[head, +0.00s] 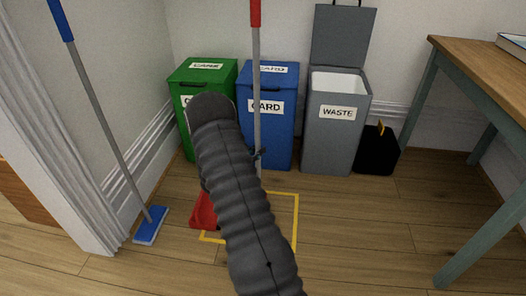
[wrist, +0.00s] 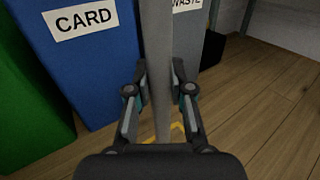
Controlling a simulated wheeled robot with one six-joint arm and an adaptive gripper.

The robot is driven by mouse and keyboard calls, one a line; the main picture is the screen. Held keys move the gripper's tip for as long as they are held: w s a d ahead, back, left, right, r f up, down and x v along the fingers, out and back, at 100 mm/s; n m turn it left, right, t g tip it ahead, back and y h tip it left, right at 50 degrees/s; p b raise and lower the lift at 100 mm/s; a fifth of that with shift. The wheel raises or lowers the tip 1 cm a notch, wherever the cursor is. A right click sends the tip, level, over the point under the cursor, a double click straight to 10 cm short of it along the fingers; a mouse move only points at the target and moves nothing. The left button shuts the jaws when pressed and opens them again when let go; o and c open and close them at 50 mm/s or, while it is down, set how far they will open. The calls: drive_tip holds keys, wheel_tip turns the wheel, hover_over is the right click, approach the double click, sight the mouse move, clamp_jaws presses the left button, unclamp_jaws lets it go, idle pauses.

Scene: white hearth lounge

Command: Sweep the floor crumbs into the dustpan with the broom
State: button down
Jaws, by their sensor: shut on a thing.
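My gripper (head: 258,155) is shut on the grey pole of the red-topped broom (head: 256,90), which stands upright in front of the blue bin. In the wrist view my gripper (wrist: 160,95) has a finger on each side of the broom pole (wrist: 159,55). The pole's lower end is hidden behind my arm. A red piece (head: 203,212) on the floor is partly covered by my arm; I cannot tell whether it is the dustpan or the broom's head. I make out no crumbs.
A yellow square outline (head: 297,215) marks the floor. Green (head: 200,72), blue (head: 281,140) and open grey waste (head: 330,145) bins line the wall. A blue-headed mop (head: 150,225) leans left. A black container (head: 376,152) stands beside the waste bin. A table (head: 480,60) stands right.

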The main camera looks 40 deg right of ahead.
drive_tip(key=shift+w+a+b, duration=1.75)
drive_tip(key=shift+w+a, duration=3.25)
drive_tip(key=shift+w, duration=0.9)
drive_tip(key=shift+s+d+r+p, duration=0.15)
drive_tip(key=shift+r+p, duration=0.3)
drive_tip(key=shift+r, duration=0.35)
drive_tip(key=shift+s+d+r+p, duration=0.1)
drive_tip(key=shift+r+p, duration=0.3)
drive_tip(key=shift+r, duration=0.45)
drive_tip(key=shift+s+d+r+p, duration=0.15)
drive_tip(key=shift+r+p, duration=0.3)
drive_tip(key=shift+r, duration=0.35)
